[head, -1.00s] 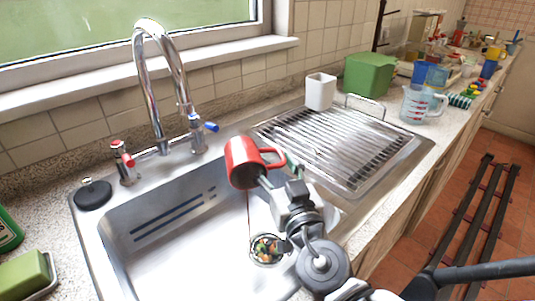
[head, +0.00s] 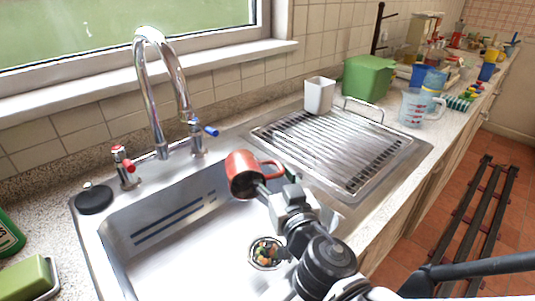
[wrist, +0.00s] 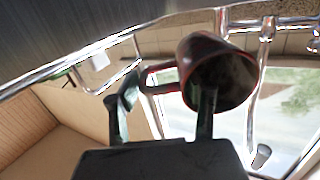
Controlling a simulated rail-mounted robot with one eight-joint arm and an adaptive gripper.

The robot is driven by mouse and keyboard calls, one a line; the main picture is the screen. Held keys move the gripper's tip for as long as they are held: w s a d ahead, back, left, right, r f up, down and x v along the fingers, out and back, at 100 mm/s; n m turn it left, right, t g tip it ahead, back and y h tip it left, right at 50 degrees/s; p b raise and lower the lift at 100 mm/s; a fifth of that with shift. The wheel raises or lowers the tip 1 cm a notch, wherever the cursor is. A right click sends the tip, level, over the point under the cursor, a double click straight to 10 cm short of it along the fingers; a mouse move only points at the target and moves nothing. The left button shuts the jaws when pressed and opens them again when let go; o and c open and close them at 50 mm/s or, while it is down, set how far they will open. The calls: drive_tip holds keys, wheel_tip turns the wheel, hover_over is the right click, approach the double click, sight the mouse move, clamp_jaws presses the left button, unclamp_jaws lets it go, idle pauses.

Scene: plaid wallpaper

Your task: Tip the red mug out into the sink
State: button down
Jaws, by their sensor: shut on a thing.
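The red mug (head: 241,172) is held over the right part of the steel sink (head: 190,262), tilted with its mouth facing down and toward the front. My gripper (head: 268,186) is shut on the mug, with the handle on its right side in the head view. In the wrist view the mug (wrist: 215,72) shows its dark inside, with one finger of my gripper (wrist: 165,110) at its rim and the other beside the handle. No stream shows falling from it now. The drain (head: 266,253) holds bits of coloured food waste.
The chrome tap (head: 150,90) stands behind the sink, left of the mug. A ribbed drainer (head: 335,145) lies to the right, with a white cup (head: 319,95) and a green tub (head: 368,77) behind. A black plug (head: 93,198) sits at the left rim.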

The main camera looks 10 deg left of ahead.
drive_tip(key=shift+w+g+h+p, duration=0.25)
drive_tip(key=shift+g+p, duration=0.35)
drive_tip(key=shift+p, duration=0.4)
drive_tip(key=shift+a, duration=0.1)
